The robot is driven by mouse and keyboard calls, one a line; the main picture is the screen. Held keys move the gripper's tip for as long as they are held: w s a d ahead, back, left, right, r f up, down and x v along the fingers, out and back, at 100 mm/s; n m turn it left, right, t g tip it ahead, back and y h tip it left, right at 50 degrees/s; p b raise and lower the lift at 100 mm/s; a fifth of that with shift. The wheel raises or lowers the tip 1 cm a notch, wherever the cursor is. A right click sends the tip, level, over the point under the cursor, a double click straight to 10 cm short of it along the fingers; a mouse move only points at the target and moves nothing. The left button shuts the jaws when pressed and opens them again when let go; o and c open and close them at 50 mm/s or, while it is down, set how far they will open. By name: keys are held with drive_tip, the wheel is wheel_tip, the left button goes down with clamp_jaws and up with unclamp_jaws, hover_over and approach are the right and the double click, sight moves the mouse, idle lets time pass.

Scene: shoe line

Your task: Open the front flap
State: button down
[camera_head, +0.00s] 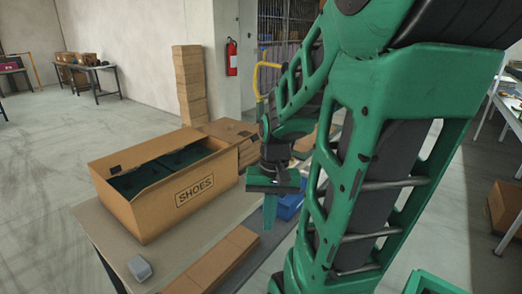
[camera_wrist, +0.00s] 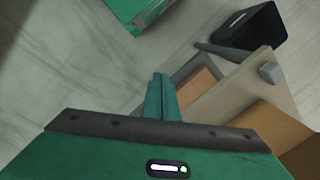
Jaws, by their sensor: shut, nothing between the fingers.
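An open brown cardboard box (camera_head: 172,205) marked SHOES stands on the table, with dark green contents (camera_head: 160,172) inside. A cardboard flap (camera_head: 226,130) spreads outward at its far right end. I cannot make out a separate front flap. My gripper (camera_head: 269,213) is to the right of the box, fingers pointing down, apart from it and near the table's right edge. In the wrist view my gripper's green fingers (camera_wrist: 161,92) are together and hold nothing. A brown cardboard surface, likely the box (camera_wrist: 268,128), shows at the right there.
A blue bin (camera_head: 290,207) is behind my gripper. Stacked cartons (camera_head: 189,85) and a fire extinguisher (camera_head: 231,60) stand farther back.

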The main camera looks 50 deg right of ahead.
drive_tip(key=w+d+f+m+t+y, duration=0.6)
drive_tip(key=w+f+m+t, duration=0.2)
drive_tip(key=w+m, duration=0.35)
drive_tip(key=s+d+r+m+t+h, duration=0.1)
drive_tip(key=d+r+m+t+h, duration=0.2)
drive_tip(key=d+r+m+t, duration=0.45)
drive_tip(key=s+d+r+m+t+h, duration=0.15)
drive_tip(key=d+m+t, duration=0.25)
drive_tip(key=d+m, duration=0.45)
drive_tip(key=w+r+n, duration=0.2)
drive_tip(key=w+r, duration=0.2)
drive_tip(key=w, duration=0.8)
drive_tip(key=shift+w+d+r+h, duration=0.2)
drive_tip(key=shift+d+r+h, duration=0.1)
drive_tip(key=shift+d+h, duration=0.15)
drive_tip(key=shift+g, duration=0.25)
